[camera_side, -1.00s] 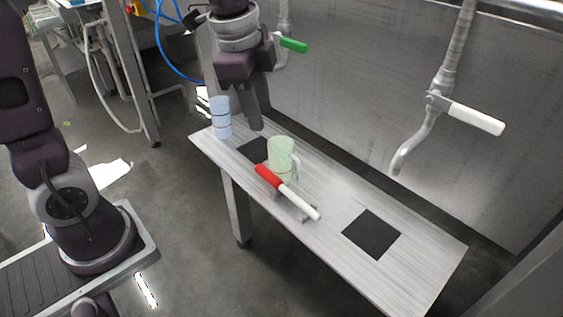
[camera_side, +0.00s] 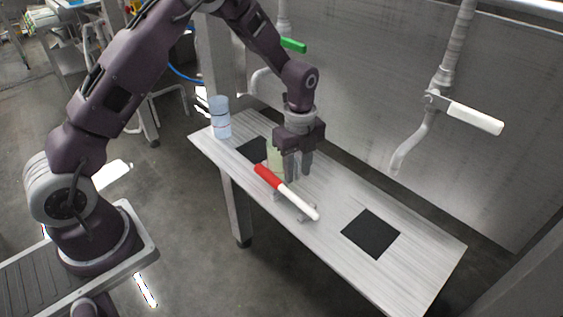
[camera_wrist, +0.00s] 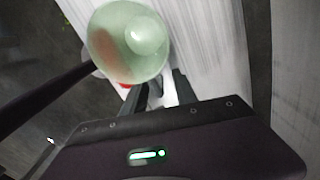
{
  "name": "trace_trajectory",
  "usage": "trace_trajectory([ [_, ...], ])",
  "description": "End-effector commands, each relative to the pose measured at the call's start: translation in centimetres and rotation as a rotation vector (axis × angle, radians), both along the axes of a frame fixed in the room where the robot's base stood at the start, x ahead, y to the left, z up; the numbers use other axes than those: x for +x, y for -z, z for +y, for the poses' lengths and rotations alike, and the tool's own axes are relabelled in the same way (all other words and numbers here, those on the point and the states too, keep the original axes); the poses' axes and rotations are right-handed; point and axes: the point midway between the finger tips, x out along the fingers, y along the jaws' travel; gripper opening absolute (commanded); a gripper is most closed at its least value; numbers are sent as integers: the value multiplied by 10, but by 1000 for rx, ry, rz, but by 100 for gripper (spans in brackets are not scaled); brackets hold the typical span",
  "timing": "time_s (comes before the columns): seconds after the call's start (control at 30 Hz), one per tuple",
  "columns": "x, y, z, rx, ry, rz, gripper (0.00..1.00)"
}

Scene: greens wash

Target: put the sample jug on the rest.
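The pale green jug (camera_side: 274,160) stands upright on the bench, mostly behind my gripper in the side view. In the wrist view the jug (camera_wrist: 110,20) shows its round open mouth at the top left. My gripper (camera_side: 299,178) points down at the jug's right side, where the handle is; its fingers (camera_wrist: 163,88) are apart, with a pale gap between them. Whether the handle lies between them is hidden. I cannot tell which thing is the rest: a dark square (camera_side: 371,234) lies bare at the right, and another dark square (camera_side: 252,150) lies behind the jug.
A red-and-white bar (camera_side: 285,190) lies on small supports in front of the jug, close to my fingers. A pale blue cup (camera_side: 220,118) stands at the bench's left end. A steel wall with a white-handled tap (camera_side: 474,118) rises behind. The bench's right half is mostly clear.

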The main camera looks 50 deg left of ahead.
Motion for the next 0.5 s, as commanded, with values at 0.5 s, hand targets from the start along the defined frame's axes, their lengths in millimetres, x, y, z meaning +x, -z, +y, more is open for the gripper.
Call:
trace_trajectory([
  [0.5, 0, -1, 0, 0, -1, 0, 0],
])
